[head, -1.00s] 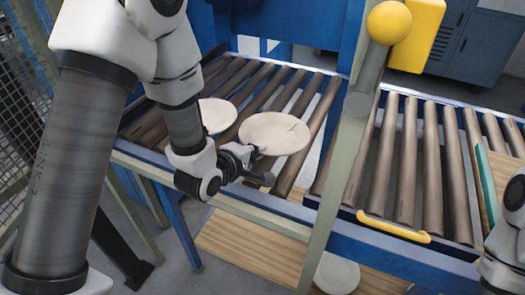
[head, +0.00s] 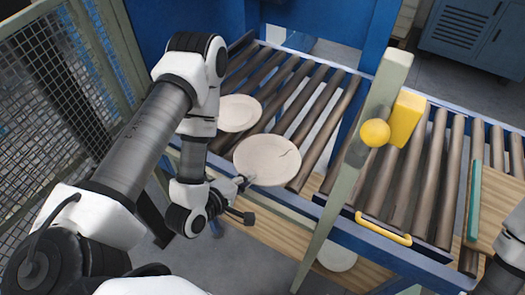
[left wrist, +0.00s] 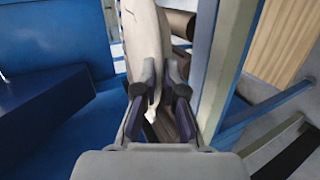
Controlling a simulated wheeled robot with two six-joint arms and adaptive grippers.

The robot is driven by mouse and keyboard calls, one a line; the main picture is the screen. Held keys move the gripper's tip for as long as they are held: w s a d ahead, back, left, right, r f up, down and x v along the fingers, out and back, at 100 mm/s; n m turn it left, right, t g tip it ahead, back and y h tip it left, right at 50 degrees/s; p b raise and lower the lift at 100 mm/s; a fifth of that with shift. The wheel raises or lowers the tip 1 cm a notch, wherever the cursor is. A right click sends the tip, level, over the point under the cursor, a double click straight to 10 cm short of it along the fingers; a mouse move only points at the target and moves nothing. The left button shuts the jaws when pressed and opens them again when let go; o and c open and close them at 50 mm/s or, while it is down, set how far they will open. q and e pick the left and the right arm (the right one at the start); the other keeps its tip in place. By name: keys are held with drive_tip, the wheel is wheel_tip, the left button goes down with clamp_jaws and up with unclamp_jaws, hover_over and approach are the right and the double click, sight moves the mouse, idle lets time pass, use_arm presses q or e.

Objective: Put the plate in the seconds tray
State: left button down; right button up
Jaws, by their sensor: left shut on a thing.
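A cream plate (head: 267,160) with a dark crack mark near its right edge is in my left gripper (head: 243,184). The gripper is shut on the plate's near rim. In the left wrist view the plate (left wrist: 146,38) shows edge-on between the two fingers (left wrist: 160,88). In the head view it overlaps the front of the roller conveyor (head: 318,110); its height above the rollers is hard to tell. A second plate (head: 239,113) lies on the rollers behind it. I cannot identify the seconds tray for sure. My right gripper is not in view.
A third plate (head: 337,257) is low down, by a wooden shelf (head: 285,240) under the conveyor. A post with a yellow ball (head: 375,132) stands right of the held plate. A yellow handle (head: 383,228) is on the front rail. A teal-edged wooden board (head: 493,208) is at right.

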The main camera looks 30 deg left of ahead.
use_arm(q)
wheel_tip(320, 180, up, 6)
drive_tip(key=m+h, duration=0.2)
hover_over(280, 167)
drive_tip(key=s+d, duration=0.2)
drive_tip(key=d, duration=0.1)
drive_tip(key=shift+s+a+f, duration=0.15)
drive_tip(key=shift+a+f, duration=0.05)
drive_tip(key=shift+w+d+f+n+y, duration=0.1)
drive_tip(key=shift+w+f+n+y, duration=0.1)
drive_tip(key=shift+w+n+y, duration=0.75)
drive_tip(key=shift+w+a+f+n+y, duration=0.15)
drive_tip(key=shift+a+f+n+y, duration=0.25)
drive_tip(key=shift+a, duration=0.2)
drive_tip(key=shift+w+a+f+n+y, duration=0.1)
drive_tip(key=shift+a+f+n+y, duration=0.2)
drive_tip(key=shift+a+y, duration=0.2)
drive_tip(key=shift+s+a+f+n, duration=0.1)
drive_tip(key=shift+a+n, duration=0.15)
drive_tip(key=shift+a, duration=0.05)
drive_tip(key=shift+d, duration=0.1)
